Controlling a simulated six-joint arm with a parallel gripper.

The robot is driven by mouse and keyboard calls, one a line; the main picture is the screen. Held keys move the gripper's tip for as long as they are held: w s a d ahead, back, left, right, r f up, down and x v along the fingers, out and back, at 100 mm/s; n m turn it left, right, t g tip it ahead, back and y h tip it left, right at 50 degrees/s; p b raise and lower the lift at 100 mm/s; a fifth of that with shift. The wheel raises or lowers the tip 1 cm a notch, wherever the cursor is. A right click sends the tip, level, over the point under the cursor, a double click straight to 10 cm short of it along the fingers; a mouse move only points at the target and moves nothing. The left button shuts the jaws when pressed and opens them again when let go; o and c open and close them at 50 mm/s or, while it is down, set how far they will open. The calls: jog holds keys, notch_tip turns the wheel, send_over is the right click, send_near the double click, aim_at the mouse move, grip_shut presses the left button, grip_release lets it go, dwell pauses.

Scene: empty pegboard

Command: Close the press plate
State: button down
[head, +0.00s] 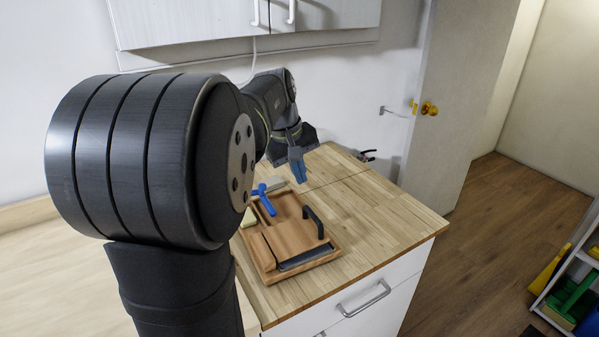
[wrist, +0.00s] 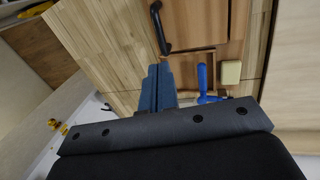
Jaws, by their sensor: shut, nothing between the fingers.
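The press plate (head: 287,236) is a wooden board with a black handle (head: 314,222), set in a wooden tray (head: 336,256) on the counter. The black handle also shows in the wrist view (wrist: 160,27), at the top. I cannot tell how far the plate is tilted. My gripper (head: 301,181) has blue fingers and is above the far end of the tray, apart from the handle. In the wrist view my gripper (wrist: 158,68) is shut and empty, pointing toward the handle side. My arm hides the tray's left part in the head view.
A blue tool (head: 265,200) and a pale yellow block (head: 249,217) lie by the tray's far left. A dark clamp-like object (head: 367,155) sits at the counter's back edge. The counter (head: 385,215) is clear to the right. A door (head: 455,90) stands behind.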

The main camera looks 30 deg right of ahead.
aim_at(312, 212)
jog(key=x, duration=1)
jog(key=shift+f, duration=0.2)
jog(key=shift+d+f+y, duration=0.4)
jog(key=shift+f, duration=0.35)
jog(key=shift+r, duration=0.1)
notch_tip(312, 212, up, 14)
jog(key=a, duration=0.2)
jog(key=shift+w+f, duration=0.1)
jog(key=shift+f, duration=0.1)
